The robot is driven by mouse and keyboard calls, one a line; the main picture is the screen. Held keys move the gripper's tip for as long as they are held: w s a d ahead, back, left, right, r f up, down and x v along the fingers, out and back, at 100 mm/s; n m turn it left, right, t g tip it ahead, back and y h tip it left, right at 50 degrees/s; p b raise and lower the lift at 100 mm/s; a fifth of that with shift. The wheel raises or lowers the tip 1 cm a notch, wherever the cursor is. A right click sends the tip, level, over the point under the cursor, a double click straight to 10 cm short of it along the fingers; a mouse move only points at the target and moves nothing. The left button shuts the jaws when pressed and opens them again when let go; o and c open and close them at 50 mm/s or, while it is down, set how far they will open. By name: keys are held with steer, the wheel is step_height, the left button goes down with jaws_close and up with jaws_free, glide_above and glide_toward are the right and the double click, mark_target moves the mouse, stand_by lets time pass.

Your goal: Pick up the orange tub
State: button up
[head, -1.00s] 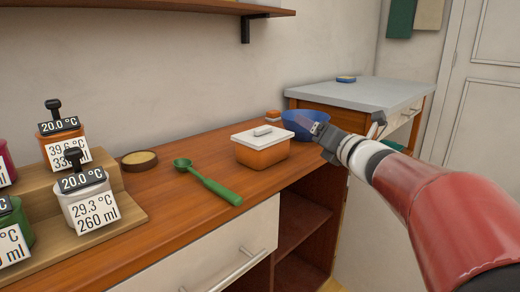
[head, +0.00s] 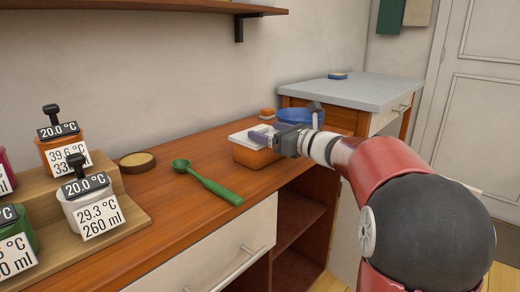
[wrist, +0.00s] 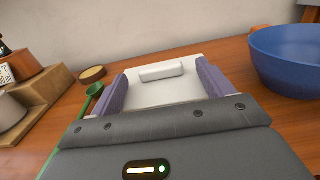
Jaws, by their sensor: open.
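The orange tub (head: 250,155) has a white lid (head: 243,136) with a raised handle and stands on the wooden counter. The jaws are open and spread about as wide as the lid. I cannot tell whether the fingers touch the tub.
A blue bowl (head: 299,118) is close behind the tub. A green scoop (head: 207,183) and a round container (head: 137,162) lie left of the tub. A wooden stepped stand (head: 122,212) with labelled containers is at the far left. A shelf (head: 200,5) hangs above.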

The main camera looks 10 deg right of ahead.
mark_target(262, 129)
steer(key=x, duration=0.3)
steer(key=shift+w, duration=0.1)
steer(key=shift+c, duration=0.3)
steer(key=c, duration=1.5)
